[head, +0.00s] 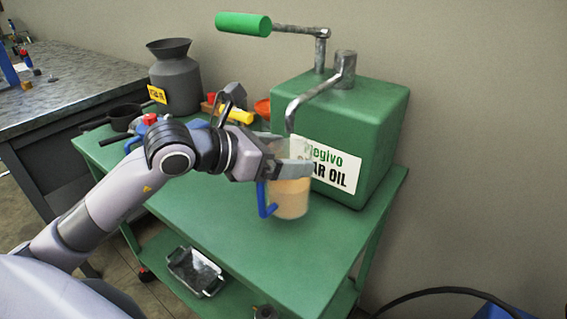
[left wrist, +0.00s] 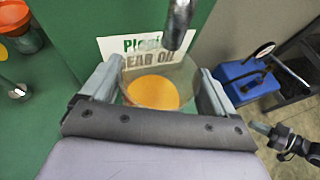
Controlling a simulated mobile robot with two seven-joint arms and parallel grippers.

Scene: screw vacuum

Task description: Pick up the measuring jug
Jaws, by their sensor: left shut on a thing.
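The measuring jug (head: 291,198) is clear, with a blue handle and orange-yellow liquid inside. It is upright in front of the green oil dispenser, below the end of its metal spout (head: 291,122). My left gripper (head: 287,165) is shut on the jug's upper part, with a finger on each side. In the left wrist view, the jug (left wrist: 152,93) sits between the two fingers. I cannot tell whether its base touches the bench. What looks like my right gripper (left wrist: 262,128) shows at the lower right of that view, too small to read.
The green dispenser (head: 385,120) with a crank stands on the green bench (head: 315,255). A grey can (head: 175,72), a yellow-handled tool (head: 240,115) and a black pan (head: 123,115) are at the back left. The bench front is clear. A blue box (left wrist: 247,82) stands on the floor.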

